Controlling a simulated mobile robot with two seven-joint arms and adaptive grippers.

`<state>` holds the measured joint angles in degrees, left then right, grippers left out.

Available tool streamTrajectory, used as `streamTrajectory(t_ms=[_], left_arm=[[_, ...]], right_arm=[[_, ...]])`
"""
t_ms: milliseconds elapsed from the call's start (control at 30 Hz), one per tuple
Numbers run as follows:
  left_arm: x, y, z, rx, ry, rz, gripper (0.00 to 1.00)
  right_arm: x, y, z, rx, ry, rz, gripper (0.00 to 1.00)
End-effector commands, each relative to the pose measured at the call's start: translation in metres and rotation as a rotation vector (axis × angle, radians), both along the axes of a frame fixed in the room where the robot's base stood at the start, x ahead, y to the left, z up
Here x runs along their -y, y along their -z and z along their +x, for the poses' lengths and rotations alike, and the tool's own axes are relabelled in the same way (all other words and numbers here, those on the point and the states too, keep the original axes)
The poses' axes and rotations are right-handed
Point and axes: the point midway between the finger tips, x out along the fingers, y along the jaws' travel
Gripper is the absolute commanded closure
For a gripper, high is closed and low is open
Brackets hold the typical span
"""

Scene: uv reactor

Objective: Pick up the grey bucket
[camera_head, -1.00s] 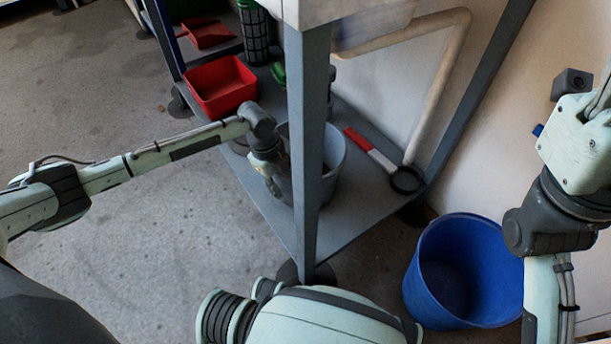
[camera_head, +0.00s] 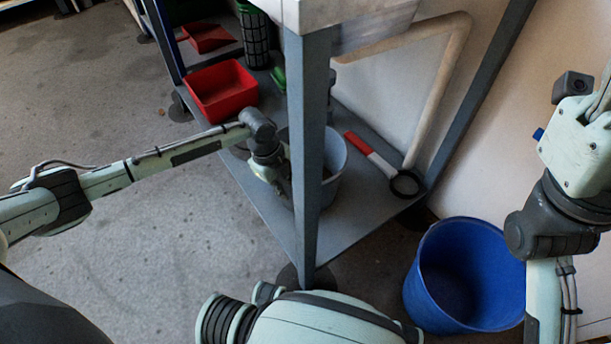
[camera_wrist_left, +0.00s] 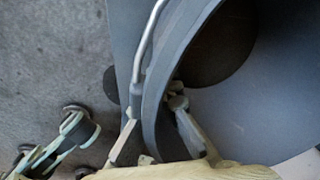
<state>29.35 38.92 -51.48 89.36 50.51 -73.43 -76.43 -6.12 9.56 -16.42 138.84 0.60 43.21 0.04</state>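The grey bucket (camera_head: 335,170) stands on the low grey shelf, partly hidden behind the shelf's front post and my left arm. In the left wrist view its rim (camera_wrist_left: 165,75) curves through the middle, with a thin wire handle (camera_wrist_left: 147,45) along its outer side. My left gripper (camera_head: 280,186) is at the bucket's left side. In the left wrist view the gripper (camera_wrist_left: 155,115) is open and straddles the rim, one finger outside near the handle's end and one inside. Firm contact cannot be made out. My right gripper is out of view.
A red bin (camera_head: 222,92) and a red-handled magnifier-like tool (camera_head: 385,165) lie on the shelf. The grey post (camera_head: 307,150) stands close in front of the bucket. A blue bucket (camera_head: 465,275) is on the floor at right. The floor at left is clear.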

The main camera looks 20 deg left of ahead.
Motion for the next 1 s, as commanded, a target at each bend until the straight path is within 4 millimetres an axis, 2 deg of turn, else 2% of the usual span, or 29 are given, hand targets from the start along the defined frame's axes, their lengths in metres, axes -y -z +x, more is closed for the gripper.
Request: streamTrajectory(t_ms=[33, 367, 700, 1000], left_arm=[[0.001, -0.004, 0.004, 0.012, 0.000, -0.005, 1.00], [0.001, -0.010, 0.004, 0.010, 0.000, -0.004, 1.00], [0.001, -0.048, 0.004, 0.010, -0.001, -0.004, 1.00], [-0.044, -0.072, 0.001, 0.010, -0.003, -0.001, 1.00]], right_arm=[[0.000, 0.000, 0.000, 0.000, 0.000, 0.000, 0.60], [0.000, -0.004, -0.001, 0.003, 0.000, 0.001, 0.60], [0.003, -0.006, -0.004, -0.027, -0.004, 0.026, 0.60], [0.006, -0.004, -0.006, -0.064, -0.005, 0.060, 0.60]])
